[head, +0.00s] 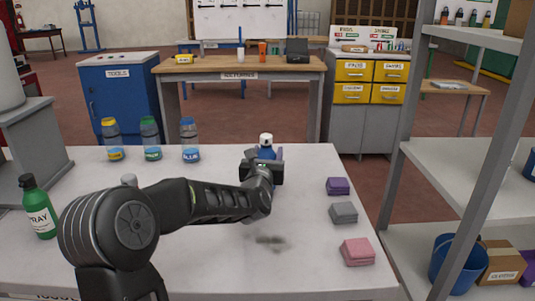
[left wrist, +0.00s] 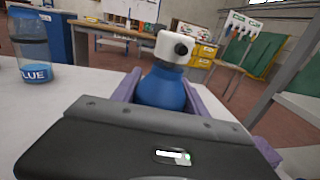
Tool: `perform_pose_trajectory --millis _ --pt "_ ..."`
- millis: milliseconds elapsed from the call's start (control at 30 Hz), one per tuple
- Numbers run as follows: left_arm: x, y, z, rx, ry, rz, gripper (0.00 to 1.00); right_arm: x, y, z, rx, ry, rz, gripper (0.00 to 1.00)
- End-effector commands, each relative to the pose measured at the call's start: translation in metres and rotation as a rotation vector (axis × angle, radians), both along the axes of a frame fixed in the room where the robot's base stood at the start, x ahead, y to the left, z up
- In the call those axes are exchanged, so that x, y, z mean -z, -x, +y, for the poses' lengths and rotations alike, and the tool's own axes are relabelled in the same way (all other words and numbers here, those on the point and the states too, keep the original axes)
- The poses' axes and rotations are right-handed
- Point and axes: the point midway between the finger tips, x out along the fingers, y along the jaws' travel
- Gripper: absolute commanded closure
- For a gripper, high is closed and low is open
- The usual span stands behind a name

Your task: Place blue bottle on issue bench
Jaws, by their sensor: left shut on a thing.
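A blue bottle with a white spray top (left wrist: 163,88) stands upright between the fingers of my left gripper (left wrist: 165,95) in the left wrist view. In the head view the blue bottle (head: 266,150) shows above my left gripper (head: 264,165), near the far edge of the white table. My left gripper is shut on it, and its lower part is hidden. I cannot tell whether its base touches the table. A wooden-topped bench (head: 240,66) with a sign on its front, hard to read, stands beyond the table. My right gripper is not in view.
The white table (head: 310,270) holds a green spray bottle (head: 38,206), several clear labelled bottles (head: 151,138) and purple, grey and pink blocks (head: 343,213). A grey shelf rack (head: 440,160) stands at the right. A blue tools cabinet (head: 122,90) stands left of the bench.

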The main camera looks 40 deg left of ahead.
Motion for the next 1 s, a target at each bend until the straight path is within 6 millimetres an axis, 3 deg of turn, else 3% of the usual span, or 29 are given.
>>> perform_pose_trajectory --millis 100,133,367,733,1000 --pt "0.001 0.000 0.000 0.000 -0.003 -0.003 1.00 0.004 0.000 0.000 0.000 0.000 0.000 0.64" --pt "0.001 0.000 0.000 0.000 0.000 -0.001 0.47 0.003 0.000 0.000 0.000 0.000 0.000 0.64" --pt "0.001 0.000 0.000 0.000 0.000 0.000 0.28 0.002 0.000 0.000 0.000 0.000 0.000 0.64" --pt "-0.002 0.000 0.000 0.000 -0.001 0.000 0.27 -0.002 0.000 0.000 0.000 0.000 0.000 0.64" --pt "0.000 0.033 -0.018 0.000 -0.005 0.001 0.27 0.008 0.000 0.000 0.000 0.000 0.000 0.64"
